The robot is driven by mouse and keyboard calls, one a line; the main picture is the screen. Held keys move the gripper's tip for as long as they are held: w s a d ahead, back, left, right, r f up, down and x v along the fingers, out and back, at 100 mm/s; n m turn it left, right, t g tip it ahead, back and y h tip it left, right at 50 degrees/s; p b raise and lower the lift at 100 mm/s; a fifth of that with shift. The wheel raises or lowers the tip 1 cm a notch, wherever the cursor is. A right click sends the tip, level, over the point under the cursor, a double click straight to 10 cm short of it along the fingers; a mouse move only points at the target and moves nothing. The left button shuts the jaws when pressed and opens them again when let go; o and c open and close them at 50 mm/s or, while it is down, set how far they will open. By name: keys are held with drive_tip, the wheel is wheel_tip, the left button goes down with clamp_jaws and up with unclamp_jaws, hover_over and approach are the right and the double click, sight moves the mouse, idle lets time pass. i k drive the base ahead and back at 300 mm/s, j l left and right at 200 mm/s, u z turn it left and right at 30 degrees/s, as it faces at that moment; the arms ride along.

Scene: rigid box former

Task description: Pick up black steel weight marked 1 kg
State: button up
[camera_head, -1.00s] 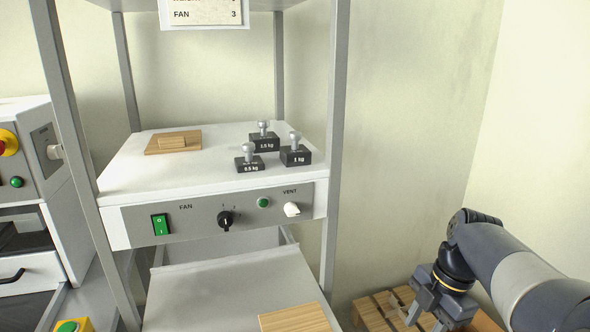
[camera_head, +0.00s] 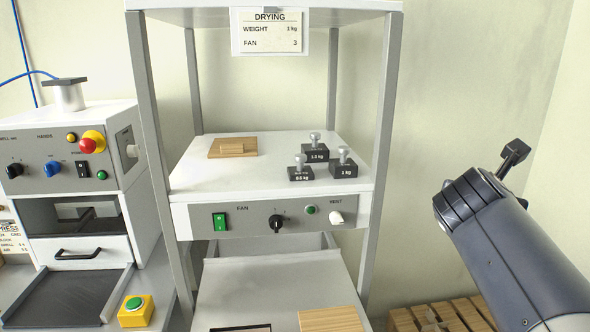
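The black steel weight marked 1 kg (camera_head: 343,168) stands upright on the white shelf top (camera_head: 240,182), at its right side near the front post. It is a black block with a silver knob. The 1.5 kg weight (camera_head: 315,152) stands behind and left of it, and the 0.5 kg weight (camera_head: 300,173) stands to its left. My gripper (camera_head: 514,156) is raised at the right, outside the rack and well apart from the weights. It is seen edge-on, so its opening does not show.
The rack's front right post (camera_head: 382,150) stands between my arm and the weights. A wooden board (camera_head: 232,147) lies at the shelf's back left. A DRYING card (camera_head: 270,31) hangs above. A press machine (camera_head: 70,160) is at left. A wooden pallet (camera_head: 440,316) lies low at right.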

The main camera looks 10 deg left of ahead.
sight(342, 167)
drive_tip(key=i+l+u, duration=0.1)
drive_tip(key=u, duration=0.3)
drive_tip(key=i+l+u, duration=0.1)
drive_tip(key=u, duration=0.3)
drive_tip(key=l+u, duration=0.4)
drive_tip(key=i+l+u, duration=0.1)
drive_tip(key=u, duration=0.25)
drive_tip(key=l, duration=0.7)
drive_tip(key=i+u, duration=0.05)
drive_tip(key=i, duration=0.05)
